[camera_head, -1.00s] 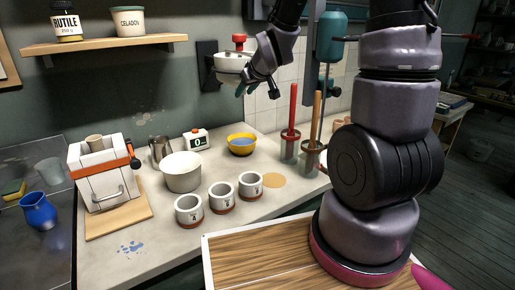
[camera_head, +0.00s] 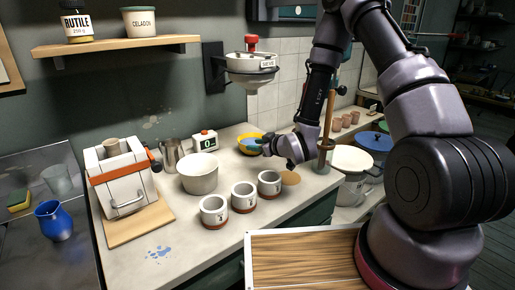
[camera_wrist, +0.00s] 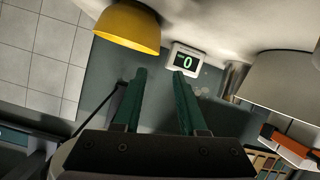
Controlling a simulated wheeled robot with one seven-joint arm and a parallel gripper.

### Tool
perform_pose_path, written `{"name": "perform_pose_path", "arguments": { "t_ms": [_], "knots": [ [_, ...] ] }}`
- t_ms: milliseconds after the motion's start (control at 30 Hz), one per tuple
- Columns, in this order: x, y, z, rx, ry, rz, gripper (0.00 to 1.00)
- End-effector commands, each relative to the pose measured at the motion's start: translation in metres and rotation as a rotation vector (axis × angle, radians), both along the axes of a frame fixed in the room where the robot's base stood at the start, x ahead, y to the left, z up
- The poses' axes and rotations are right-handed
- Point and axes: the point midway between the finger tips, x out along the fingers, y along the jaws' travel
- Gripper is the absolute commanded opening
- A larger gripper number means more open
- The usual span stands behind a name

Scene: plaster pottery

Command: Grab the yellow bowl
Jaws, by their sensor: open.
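In the wrist view, which looks upside down, the yellow bowl (camera_wrist: 127,30) is at the upper left, beyond the fingertips. The green fingers of my gripper (camera_wrist: 160,72) are apart with nothing between them. The bowl lies outside the gap, off to the left. I cannot tell how close they are.
A scale with a green 0 (camera_head: 204,142) and a white bucket (camera_head: 198,172) stand left of the bowl. Several numbered cups (camera_head: 243,196) are in front. A pale pot (camera_head: 353,162) is at the right.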

Motion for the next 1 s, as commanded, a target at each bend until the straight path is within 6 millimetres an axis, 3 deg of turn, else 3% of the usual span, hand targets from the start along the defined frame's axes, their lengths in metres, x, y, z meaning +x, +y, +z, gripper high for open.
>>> {"name": "perform_pose_path", "arguments": {
  "t_ms": [200,467,700,1000],
  "knots": [
    [0.028,0.018,-0.013,0.001,0.000,0.000,0.41],
    [0.045,0.028,-0.021,0.000,0.000,0.000,0.41],
    [0.075,0.043,-0.034,0.001,0.000,-0.001,0.41],
    [0.082,0.047,-0.036,0.001,0.001,0.000,0.41]
  ]
}}
